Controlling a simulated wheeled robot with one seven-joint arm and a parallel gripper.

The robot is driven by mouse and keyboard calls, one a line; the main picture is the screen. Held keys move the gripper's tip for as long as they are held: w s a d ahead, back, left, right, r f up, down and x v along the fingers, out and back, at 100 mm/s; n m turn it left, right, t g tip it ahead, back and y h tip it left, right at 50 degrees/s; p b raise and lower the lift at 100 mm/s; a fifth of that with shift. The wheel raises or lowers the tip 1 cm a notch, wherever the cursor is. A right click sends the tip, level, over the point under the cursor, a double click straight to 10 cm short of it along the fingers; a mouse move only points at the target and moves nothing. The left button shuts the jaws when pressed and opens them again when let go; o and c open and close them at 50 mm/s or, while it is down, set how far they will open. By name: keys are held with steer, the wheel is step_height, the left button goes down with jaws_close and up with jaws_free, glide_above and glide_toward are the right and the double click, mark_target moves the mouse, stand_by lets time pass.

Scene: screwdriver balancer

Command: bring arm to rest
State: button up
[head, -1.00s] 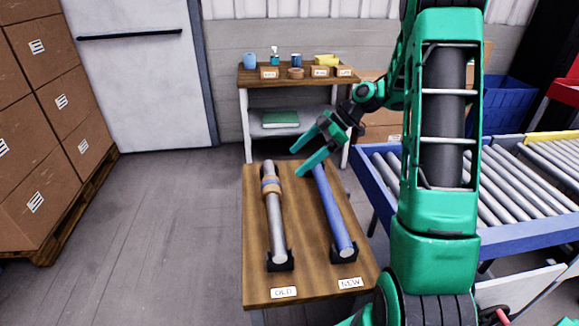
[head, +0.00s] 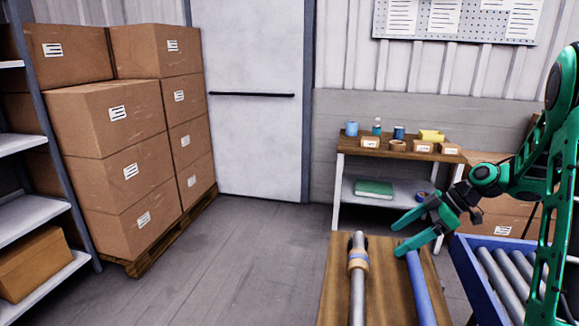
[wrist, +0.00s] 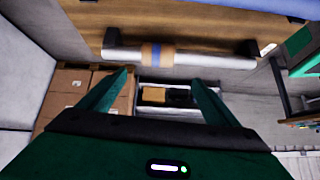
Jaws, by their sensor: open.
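My green gripper (head: 416,229) is open and empty in the head view, above the far end of the wooden table (head: 388,262). A blue cylinder (head: 420,290) lies on the table just below and beside the lower finger; I cannot tell whether they touch. A grey cylinder (head: 357,300) with a tan and blue band lies to its left. In the wrist view, my open fingers (wrist: 160,85) have nothing between them, and the banded grey cylinder (wrist: 195,60) lies beyond them in dark holders. My arm comes in from the right side of the head view.
A small shelf table (head: 345,150) with cups, tape and small boxes stands behind the gripper. A blue-framed roller conveyor (head: 465,262) is at the right. Stacked cartons (head: 110,135) on a pallet and a shelf rack (head: 40,210) are at the left. The floor between is clear.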

steer(key=s+d+r+m+g+h, duration=0.1)
steer(key=s+m+h, duration=0.3)
steer(key=s+m, duration=0.6)
steer(key=s+d+r+m+g+h, duration=0.1)
steer(key=s+m, duration=0.9)
steer(key=s, duration=1.3)
step_height(320, 180, up, 3)
steer(key=d+h, duration=0.1)
steer(key=h, duration=0.1)
steer(key=shift+s+d+g+h, duration=0.3)
steer(key=shift+d+h, duration=0.1)
